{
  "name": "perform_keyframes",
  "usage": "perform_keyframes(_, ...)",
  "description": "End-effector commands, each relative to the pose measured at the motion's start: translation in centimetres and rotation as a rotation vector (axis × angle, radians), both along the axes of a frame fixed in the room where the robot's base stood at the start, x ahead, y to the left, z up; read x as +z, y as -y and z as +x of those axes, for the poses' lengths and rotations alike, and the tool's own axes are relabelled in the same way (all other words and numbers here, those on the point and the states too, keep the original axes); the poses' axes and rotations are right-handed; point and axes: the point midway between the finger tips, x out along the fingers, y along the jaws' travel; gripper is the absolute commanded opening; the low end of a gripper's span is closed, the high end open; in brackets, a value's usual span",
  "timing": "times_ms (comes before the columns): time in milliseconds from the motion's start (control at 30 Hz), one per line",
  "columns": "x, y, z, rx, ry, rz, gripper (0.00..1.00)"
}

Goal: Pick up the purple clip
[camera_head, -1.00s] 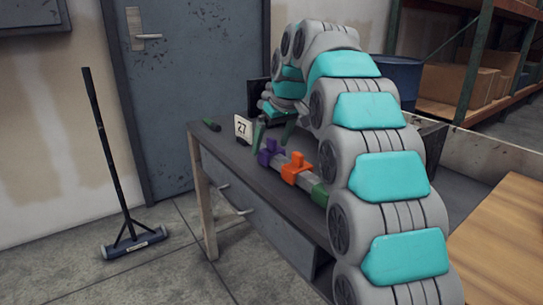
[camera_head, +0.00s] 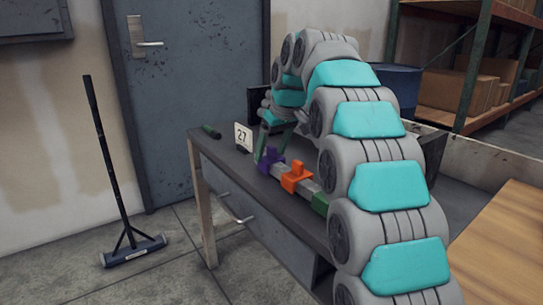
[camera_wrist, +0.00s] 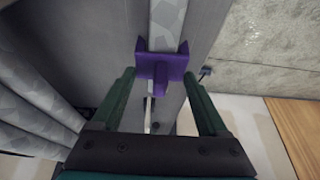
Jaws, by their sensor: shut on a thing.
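The purple clip (camera_head: 268,161) sits on the grey pipe (camera_head: 311,186) at the workbench, beside the orange clip (camera_head: 296,177). In the wrist view the purple clip (camera_wrist: 161,67) straddles the pipe (camera_wrist: 167,22), with its tab pointing toward my palm. My gripper (camera_head: 269,154) has come down over the purple clip from above. Its two dark green fingers stand on either side of the clip in the wrist view (camera_wrist: 160,73), and it is shut on the clip. My arm hides part of the bench behind the pipe.
A green part (camera_head: 320,204) is at the pipe's near end. A card marked 27 (camera_head: 243,137) and a small green-handled item (camera_head: 211,131) are on the bench's far end.

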Motion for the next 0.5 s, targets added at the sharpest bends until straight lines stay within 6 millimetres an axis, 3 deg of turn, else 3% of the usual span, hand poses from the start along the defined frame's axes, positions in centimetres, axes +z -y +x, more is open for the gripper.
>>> perform_keyframes(500,2.3,0.0,0.1,0.001,0.001,0.000,0.18)
